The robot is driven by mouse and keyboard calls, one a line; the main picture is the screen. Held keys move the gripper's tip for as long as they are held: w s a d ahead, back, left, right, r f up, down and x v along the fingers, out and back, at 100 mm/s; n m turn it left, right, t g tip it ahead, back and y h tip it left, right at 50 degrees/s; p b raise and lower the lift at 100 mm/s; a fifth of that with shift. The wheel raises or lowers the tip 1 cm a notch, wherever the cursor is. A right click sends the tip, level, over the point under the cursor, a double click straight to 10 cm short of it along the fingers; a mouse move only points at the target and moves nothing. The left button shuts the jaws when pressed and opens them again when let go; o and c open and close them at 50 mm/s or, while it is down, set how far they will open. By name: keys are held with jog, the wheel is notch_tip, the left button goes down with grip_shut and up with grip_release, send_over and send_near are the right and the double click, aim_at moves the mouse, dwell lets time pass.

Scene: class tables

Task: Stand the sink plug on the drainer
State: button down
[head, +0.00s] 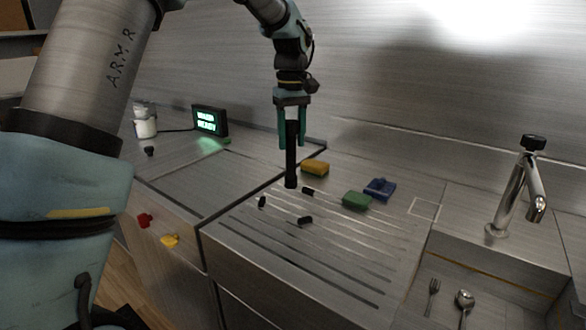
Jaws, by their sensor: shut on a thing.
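My gripper (291,143) points straight down over the back left of the drainer, its teal fingers shut on a long, dark, upright piece. This piece looks like the sink plug (291,170); its upper part is between the fingers. Its lower end hangs below the fingertips, close above or at the drainer; I cannot tell whether it touches. The drainer (330,262) is a grey metal surface with long grooves. Small black pieces lie on it: one (262,202) at the left, one (308,190) just right of the held piece, and one (305,221) nearer the front.
A yellow sponge (315,168), a green sponge (356,200) and a blue item (379,189) lie along the drainer's back. The sink basin with a fork (432,297), a spoon (464,308) and a tap (515,190) is at right. A lit display (209,121) stands back left.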

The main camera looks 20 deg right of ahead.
aim_at(291, 155)
jog(key=shift+f+p, duration=0.65)
jog(key=shift+f, duration=2.4)
jog(key=shift+c, duration=1.8)
grip_release()
